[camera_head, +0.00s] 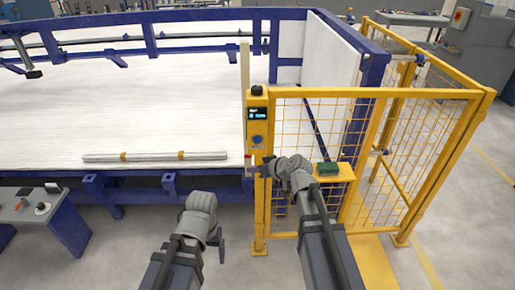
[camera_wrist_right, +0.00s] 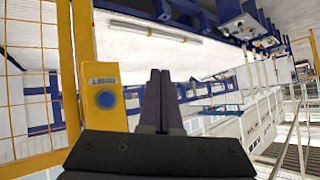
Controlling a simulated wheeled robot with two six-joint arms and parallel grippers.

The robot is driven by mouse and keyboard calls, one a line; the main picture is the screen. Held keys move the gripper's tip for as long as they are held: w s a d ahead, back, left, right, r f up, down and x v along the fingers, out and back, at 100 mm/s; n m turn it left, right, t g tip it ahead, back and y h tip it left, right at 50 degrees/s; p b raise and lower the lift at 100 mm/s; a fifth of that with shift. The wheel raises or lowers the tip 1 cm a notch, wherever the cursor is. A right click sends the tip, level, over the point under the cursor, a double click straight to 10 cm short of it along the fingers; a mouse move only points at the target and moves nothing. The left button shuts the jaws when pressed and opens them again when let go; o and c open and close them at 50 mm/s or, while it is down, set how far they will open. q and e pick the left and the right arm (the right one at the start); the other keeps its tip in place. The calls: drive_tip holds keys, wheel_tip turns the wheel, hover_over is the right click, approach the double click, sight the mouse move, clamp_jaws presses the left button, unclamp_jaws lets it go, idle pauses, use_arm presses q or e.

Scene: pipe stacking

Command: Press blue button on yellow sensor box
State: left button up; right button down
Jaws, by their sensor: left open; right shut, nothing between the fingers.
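The yellow sensor box (camera_head: 257,124) stands upright on the yellow fence post, with a small lit screen near its top. The blue button (camera_head: 257,140) is low on its front face. In the right wrist view the blue button (camera_wrist_right: 106,99) is round and faces me, left of the fingers. My right gripper (camera_head: 249,167) is shut and empty, just below the button in the head view. Its closed fingers (camera_wrist_right: 161,98) show apart from the button in the wrist view. My left gripper (camera_head: 220,243) is open and empty, low over the floor, away from the box.
A yellow mesh fence (camera_head: 325,120) runs right of the box. A small green box (camera_head: 327,168) sits on a yellow ledge behind my right arm. Pale pipes (camera_head: 150,156) lie on the white table (camera_head: 130,110) at left. A grey bench (camera_head: 30,210) stands at the lower left.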

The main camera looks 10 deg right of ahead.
sight(257, 140)
drive_tip(key=shift+m+t, duration=0.3)
drive_tip(key=shift+t, duration=0.6)
drive_tip(key=w+d, duration=0.1)
drive_tip(key=w+d+r, duration=0.1)
drive_tip(key=d, duration=0.1)
drive_tip(key=shift+w+r, duration=0.1)
drive_tip(key=shift+w, duration=0.1)
drive_tip(key=shift+w, duration=0.1)
drive_tip(key=shift+w+d, duration=0.25)
drive_tip(key=shift+w, duration=1.15)
drive_tip(key=shift+w+d, duration=0.2)
drive_tip(key=shift+w, duration=1.25)
drive_tip(key=shift+w+d, duration=0.25)
drive_tip(key=shift+w, duration=1.15)
drive_tip(key=shift+w, duration=0.4)
drive_tip(key=shift+w+d, duration=0.15)
drive_tip(key=shift+w, duration=0.25)
drive_tip(key=shift+s, duration=0.85)
